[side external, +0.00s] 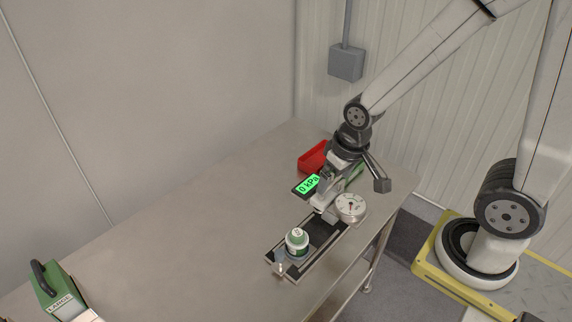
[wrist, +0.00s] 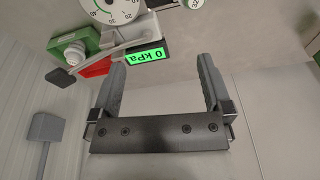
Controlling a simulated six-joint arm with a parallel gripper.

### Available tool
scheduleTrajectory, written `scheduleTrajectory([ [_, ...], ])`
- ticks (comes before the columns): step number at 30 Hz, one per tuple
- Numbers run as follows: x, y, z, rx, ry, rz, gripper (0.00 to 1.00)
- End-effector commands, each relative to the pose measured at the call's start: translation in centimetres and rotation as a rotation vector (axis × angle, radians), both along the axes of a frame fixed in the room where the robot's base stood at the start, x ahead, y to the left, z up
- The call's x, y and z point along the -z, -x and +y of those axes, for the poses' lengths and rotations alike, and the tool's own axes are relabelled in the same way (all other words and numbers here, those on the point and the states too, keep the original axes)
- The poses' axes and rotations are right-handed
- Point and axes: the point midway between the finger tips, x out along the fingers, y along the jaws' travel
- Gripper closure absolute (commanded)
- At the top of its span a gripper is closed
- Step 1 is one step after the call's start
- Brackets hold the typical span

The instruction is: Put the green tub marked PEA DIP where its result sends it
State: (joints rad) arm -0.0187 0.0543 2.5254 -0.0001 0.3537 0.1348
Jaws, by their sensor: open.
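A small white-and-green tub (side external: 297,241) stands upright on a dark plate (side external: 272,257) at the table's front edge; its lettering is too small to read. Its edge also shows at the top of the wrist view (wrist: 193,4). My gripper (side external: 322,188) is above the table behind the tub, apart from it. In the wrist view, my gripper's two fingers (wrist: 163,72) are wide apart with nothing between them. A lit green display (side external: 308,184) reads 0 kPa; it also shows in the wrist view (wrist: 146,55). A round dial gauge (side external: 350,206) stands beside it.
A red tray (side external: 313,157) and a green container (wrist: 88,39) with a round white-and-green item (wrist: 72,49) lie behind the gauge. A lever with a dark knob (wrist: 61,77) sticks out there. A green box marked LARGE (side external: 58,290) is far left. The table between is clear.

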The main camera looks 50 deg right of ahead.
Motion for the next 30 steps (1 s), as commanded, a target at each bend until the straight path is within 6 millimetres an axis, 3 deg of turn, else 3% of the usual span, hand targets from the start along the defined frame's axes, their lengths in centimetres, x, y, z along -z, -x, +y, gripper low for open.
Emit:
scheduleTrajectory([
  [21, 7.4, -4.3, 4.7, 0.829, -0.105, 0.164, 0.00],
  [30, 9.5, -4.9, 5.8, 1.037, -0.106, 0.190, 0.00],
])
